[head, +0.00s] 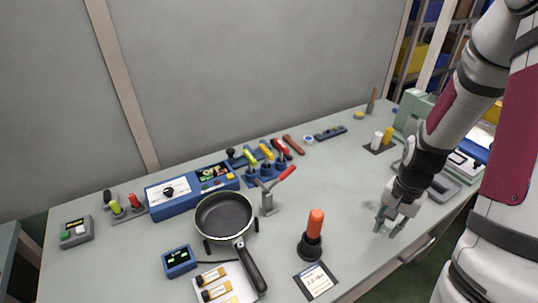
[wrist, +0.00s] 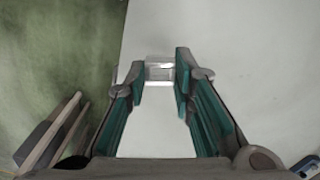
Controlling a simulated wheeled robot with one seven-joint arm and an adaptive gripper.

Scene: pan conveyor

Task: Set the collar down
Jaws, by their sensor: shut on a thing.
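My gripper (head: 389,226) hangs over the right part of the table, close to the front edge. In the wrist view, my gripper (wrist: 160,75) has its fingertips against the two sides of a small pale, shiny metallic piece, which looks to be the collar (wrist: 159,71). The fingers stay apart by its width. In the head view the collar is too small to make out between the fingers. I cannot tell whether it touches the tabletop or hangs just above it.
The tabletop (head: 345,195) is clear around my gripper. The front edge is near, with floor (wrist: 55,50) beyond. A black pan (head: 224,214) is farther left.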

